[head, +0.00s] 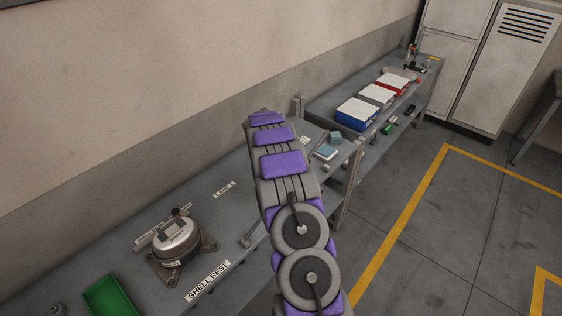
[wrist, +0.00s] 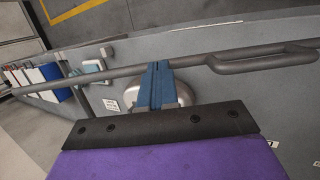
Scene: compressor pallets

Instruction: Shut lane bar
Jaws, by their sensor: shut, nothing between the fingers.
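The lane bar, a long grey rod (wrist: 235,62), crosses the wrist view from left to right and has a looped handle at its right end. My gripper (wrist: 155,68) is shut, with its blue fingers together and nothing held between them. The fingertips overlap the rod in the picture; I cannot tell whether they touch it. A round pale metal thing (wrist: 132,97) shows partly behind the fingers. In the head view my arm hides the gripper and most of the bar's area. A LANE label (head: 224,189) lies on the grey bench.
A compressor (head: 177,240) stands on the bench near a SHELL REST label (head: 208,281) and a green tray (head: 110,296). Blue, grey and red bins (head: 356,113) stand on a farther bench. A wall runs along the left; open floor lies right.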

